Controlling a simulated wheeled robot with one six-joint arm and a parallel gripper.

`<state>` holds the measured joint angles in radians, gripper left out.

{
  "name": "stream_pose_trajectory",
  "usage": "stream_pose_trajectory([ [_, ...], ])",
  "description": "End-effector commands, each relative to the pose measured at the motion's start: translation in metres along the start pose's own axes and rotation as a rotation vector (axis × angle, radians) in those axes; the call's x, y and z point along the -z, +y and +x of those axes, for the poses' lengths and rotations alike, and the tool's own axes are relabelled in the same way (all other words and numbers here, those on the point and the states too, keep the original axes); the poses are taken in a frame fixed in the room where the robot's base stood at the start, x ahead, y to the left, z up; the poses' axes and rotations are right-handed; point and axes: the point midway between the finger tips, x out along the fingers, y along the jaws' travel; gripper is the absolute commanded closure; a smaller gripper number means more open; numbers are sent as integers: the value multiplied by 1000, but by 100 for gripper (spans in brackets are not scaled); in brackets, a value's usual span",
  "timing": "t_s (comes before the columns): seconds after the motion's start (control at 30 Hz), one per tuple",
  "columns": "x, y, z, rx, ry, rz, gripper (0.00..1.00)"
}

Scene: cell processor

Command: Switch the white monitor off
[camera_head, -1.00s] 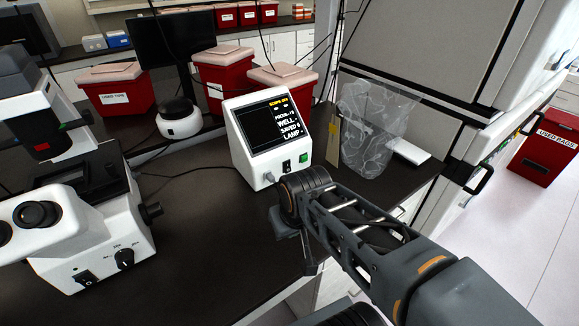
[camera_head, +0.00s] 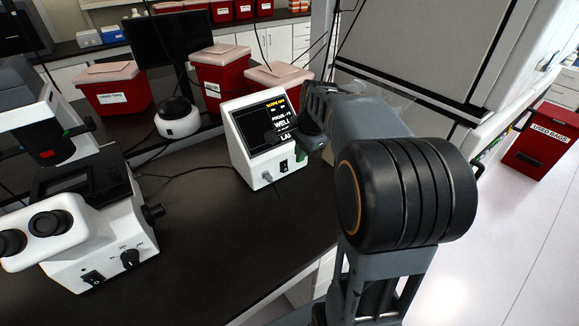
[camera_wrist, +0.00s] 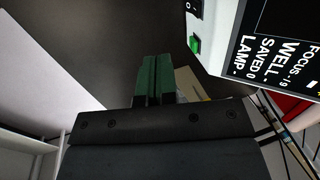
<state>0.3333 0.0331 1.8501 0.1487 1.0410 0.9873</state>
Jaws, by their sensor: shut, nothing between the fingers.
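The white monitor (camera_head: 239,142) stands on the dark bench, its lit screen (camera_head: 263,121) showing text. A black rocker switch (camera_head: 284,166) is low on its front. In the wrist view the monitor (camera_wrist: 222,38) is at the upper right, with a green button (camera_wrist: 194,44) and part of the black rocker (camera_wrist: 196,6). My gripper (camera_wrist: 154,58) has green fingers, shut and empty, and appears left of and below the green button, apart from it in the picture. In the head view my wrist covers the right part of the screen.
Red bins (camera_head: 222,86) line the back. The bench top (camera_head: 215,240) in front of the monitor is clear. A large cabinet (camera_head: 430,50) stands at the right.

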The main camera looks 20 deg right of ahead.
Motion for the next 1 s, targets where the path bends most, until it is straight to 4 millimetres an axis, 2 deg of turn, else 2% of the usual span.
stream_pose_trajectory([
  [0.27,0,0,10,-2,-1,-2,100],
  [0.73,-1,0,94,-4,-2,-4,100],
  [0.8,-1,-1,103,-2,-1,-5,100],
  [1.0,-1,-24,114,-1,0,-5,100],
])
